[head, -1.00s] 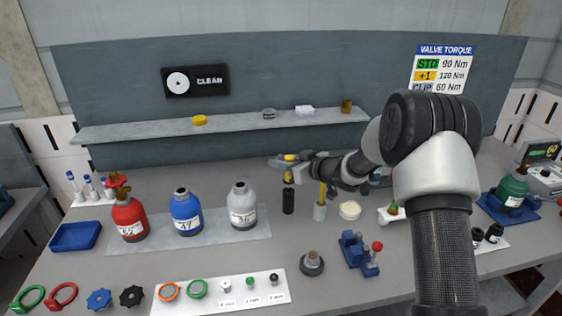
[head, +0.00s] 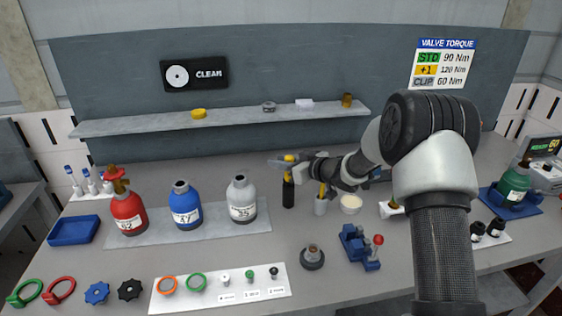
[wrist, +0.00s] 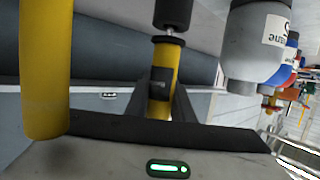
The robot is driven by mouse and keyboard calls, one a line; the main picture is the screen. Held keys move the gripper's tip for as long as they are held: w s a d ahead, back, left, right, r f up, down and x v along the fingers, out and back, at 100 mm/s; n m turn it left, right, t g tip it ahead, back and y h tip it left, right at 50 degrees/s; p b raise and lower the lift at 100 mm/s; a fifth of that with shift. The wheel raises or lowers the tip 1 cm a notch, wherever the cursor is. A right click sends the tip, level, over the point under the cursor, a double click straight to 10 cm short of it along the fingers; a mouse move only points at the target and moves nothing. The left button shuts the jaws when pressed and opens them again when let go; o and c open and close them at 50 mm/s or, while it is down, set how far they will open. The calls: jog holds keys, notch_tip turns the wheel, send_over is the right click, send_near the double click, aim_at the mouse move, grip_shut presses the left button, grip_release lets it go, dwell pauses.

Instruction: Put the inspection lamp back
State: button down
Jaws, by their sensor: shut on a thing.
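The inspection lamp appears to be the yellow piece with a dark collar and a small switch in the wrist view (wrist: 161,85). My gripper (wrist: 166,108) is shut on it; the head view shows my gripper (head: 287,165) above the bench, left of my forearm. A black cylinder (head: 288,194) stands upright directly under the gripper, and its end also shows in the wrist view (wrist: 169,14). A narrow grey neck joins the collar to this cylinder. I cannot tell whether the cylinder is a holder or part of the lamp.
The grey bottle (head: 242,203), blue bottle (head: 185,208) and red bottle (head: 128,215) stand left. A white dish (head: 350,203) and blue clamp (head: 357,246) are right. A shelf (head: 235,121) runs behind.

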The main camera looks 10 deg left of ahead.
jog(key=shift+f, duration=0.45)
jog(key=shift+r, duration=0.3)
notch_tip(320, 180, up, 8)
jog(key=p, duration=0.6)
jog(key=shift+p, duration=0.3)
dwell(0.6)
notch_tip(320, 180, down, 8)
jog(key=b, duration=0.5)
jog(key=shift+f, duration=0.2)
dwell(2.7)
jog(key=c, duration=1.5)
grip_release()
jog(key=shift+o, duration=0.2)
jog(key=shift+r+p, duration=2.15)
jog(key=shift+r, duration=0.8)
